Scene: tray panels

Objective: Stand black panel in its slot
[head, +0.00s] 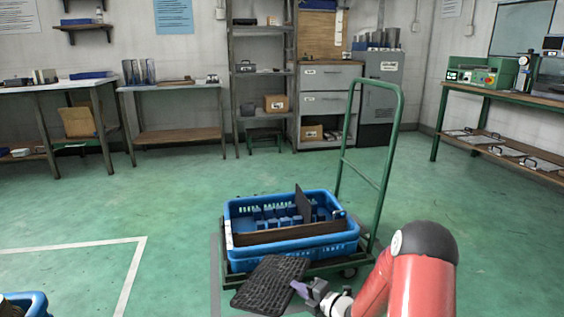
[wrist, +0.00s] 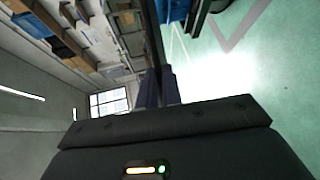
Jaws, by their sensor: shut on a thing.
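A black panel (head: 270,284) with a ribbed face is held tilted in front of the blue crate (head: 238,262), outside it and low over the cart's near edge. My gripper (head: 300,288) is shut on the panel's right edge. In the wrist view the fingers (wrist: 160,88) close on the panel (wrist: 153,35), which shows nearly edge-on as a thin dark strip. Inside the crate, behind a brown board (head: 290,233), are several blue slotted blocks (head: 270,212). A dark panel (head: 303,204) stands upright among them. The lower parts of the slots are hidden.
The crate sits on a green cart (head: 226,270) whose tall handle (head: 343,140) rises at the back right. Another blue crate (head: 30,300) shows at the bottom left. Benches and shelves line the walls. The green floor between is clear.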

